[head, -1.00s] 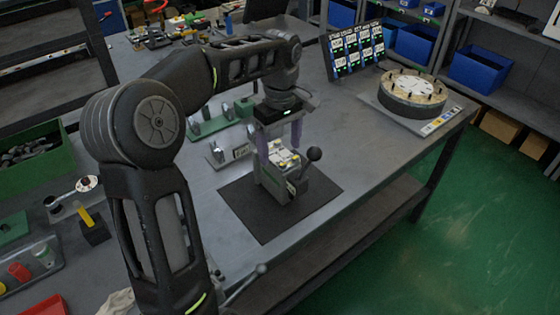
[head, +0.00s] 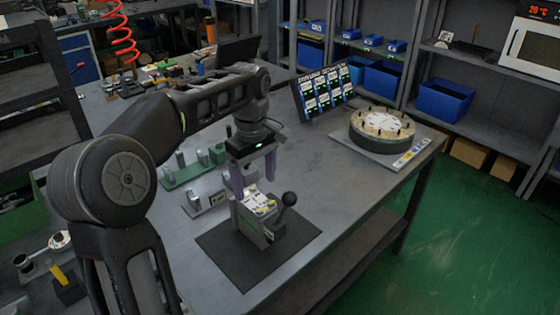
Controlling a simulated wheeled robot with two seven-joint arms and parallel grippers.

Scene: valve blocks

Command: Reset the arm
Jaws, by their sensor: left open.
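My left arm comes in from the left and reaches over the grey table (head: 330,180). My left gripper (head: 254,184) points down, with its purple fingers apart and open, just above and behind a grey valve block fixture (head: 252,222). The fixture has a light top with small yellow parts and a lever with a black ball knob (head: 289,198) on its right. It stands on a dark mat (head: 225,250). Nothing shows held between the fingers. Whether a fingertip touches the fixture cannot be told. My right gripper is not in view.
A round dial-like turntable (head: 382,128) stands at the back right. A tilted display board (head: 325,90) stands behind. Green and grey racks of metal parts (head: 190,172) sit left of the gripper. The table right of the mat is clear. Shelves with blue bins (head: 444,100) stand beyond.

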